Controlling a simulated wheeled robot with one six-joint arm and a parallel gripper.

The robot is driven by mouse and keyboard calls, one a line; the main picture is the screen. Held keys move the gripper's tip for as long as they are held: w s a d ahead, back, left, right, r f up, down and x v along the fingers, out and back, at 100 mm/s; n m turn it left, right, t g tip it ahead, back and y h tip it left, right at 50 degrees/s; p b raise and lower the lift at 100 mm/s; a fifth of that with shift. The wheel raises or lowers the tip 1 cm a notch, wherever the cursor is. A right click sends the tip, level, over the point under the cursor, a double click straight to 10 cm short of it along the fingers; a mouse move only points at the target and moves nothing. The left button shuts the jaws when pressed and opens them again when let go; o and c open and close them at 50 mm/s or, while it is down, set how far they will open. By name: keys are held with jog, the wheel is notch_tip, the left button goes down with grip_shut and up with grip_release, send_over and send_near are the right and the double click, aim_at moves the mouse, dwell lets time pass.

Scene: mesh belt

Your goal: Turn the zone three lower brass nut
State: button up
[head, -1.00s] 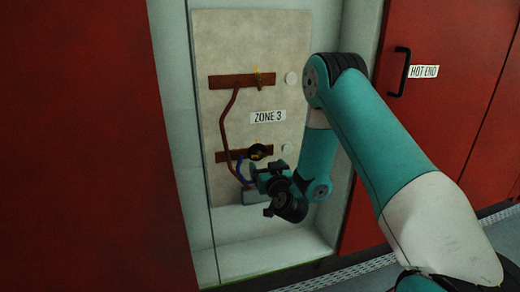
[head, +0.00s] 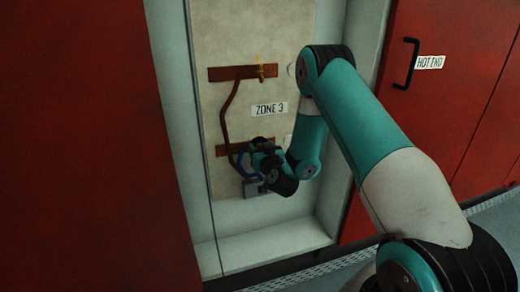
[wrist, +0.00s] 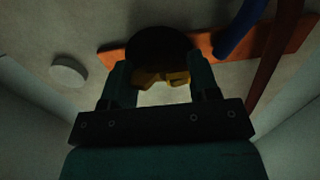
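The lower brass nut (wrist: 160,78) shows in the wrist view in front of a round black disc (wrist: 160,47). My gripper (wrist: 162,80) has its two fingers apart, one on either side of the nut. Little gap shows beside the nut, and I cannot tell whether either finger touches it. In the head view my gripper (head: 256,150) is at the lower red-brown bar (head: 229,149), below the ZONE 3 label (head: 269,109). There the gripper and wrist hide the lower nut and most of the disc. The upper brass nut (head: 260,70) is on the upper bar (head: 231,73).
A red-brown cable (head: 224,115) runs between the bars on the left. A blue cable (wrist: 238,30) passes close to the disc. A round white knob (wrist: 68,72) is left of my fingers in the wrist view. The recess side walls (head: 353,110) stand close by.

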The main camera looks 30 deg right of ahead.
jog(key=shift+c, duration=0.7)
jog(key=m, duration=0.4)
jog(key=shift+d+b, duration=0.1)
jog(key=shift+b, duration=0.2)
jog(key=m, duration=0.4)
jog(key=shift+s+f+b, duration=0.1)
jog(key=shift+f+b, duration=0.05)
jog(key=shift+b, duration=0.25)
jog(key=m, duration=0.5)
jog(key=shift+b, duration=0.3)
jog(key=m, duration=0.4)
jog(key=shift+d+f, duration=0.1)
jog(key=shift+m, duration=0.3)
